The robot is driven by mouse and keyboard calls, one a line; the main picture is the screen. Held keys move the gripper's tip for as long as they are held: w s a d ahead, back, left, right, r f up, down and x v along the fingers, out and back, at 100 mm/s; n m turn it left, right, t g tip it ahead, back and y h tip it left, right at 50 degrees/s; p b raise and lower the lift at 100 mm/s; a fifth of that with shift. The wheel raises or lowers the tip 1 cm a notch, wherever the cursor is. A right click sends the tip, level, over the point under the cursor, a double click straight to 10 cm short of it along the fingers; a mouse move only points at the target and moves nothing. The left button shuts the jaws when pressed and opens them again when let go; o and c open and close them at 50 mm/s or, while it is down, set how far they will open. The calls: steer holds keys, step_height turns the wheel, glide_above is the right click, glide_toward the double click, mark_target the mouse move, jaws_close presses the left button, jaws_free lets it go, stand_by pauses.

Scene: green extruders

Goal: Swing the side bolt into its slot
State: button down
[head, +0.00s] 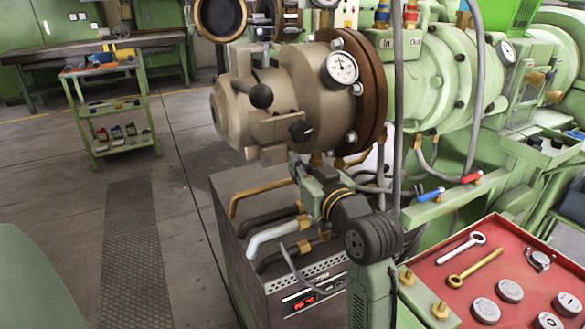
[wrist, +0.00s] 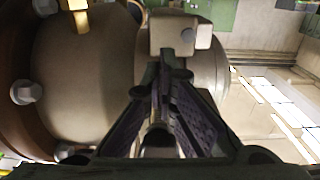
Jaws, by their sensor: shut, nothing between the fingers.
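The beige extruder head (head: 230,115) has a bracket block (head: 270,130) on its lower side, with a dark round-ended bolt (head: 301,130) at the block's right. Another dark ball-ended bolt (head: 260,95) sticks out higher up. I cannot tell for certain which is the side bolt. My gripper (head: 297,163) is below the lower dark bolt, close to the head's underside. In the wrist view my gripper (wrist: 166,66) has its fingers together and empty, with tips close to a beige block (wrist: 180,33). Whether they touch it is unclear.
A brown flange (head: 371,90) and a pressure gauge (head: 341,68) are on the extruder head. A grey heating unit with pipes (head: 235,237) stands below. A red tray (head: 500,262) with tools is at the right. A green trolley (head: 112,100) stands far left; open floor lies between.

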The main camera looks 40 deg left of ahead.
steer(key=v, duration=0.7)
steer(key=shift+d+f, duration=0.3)
steer(key=shift+s, duration=0.1)
stand_by(0.4)
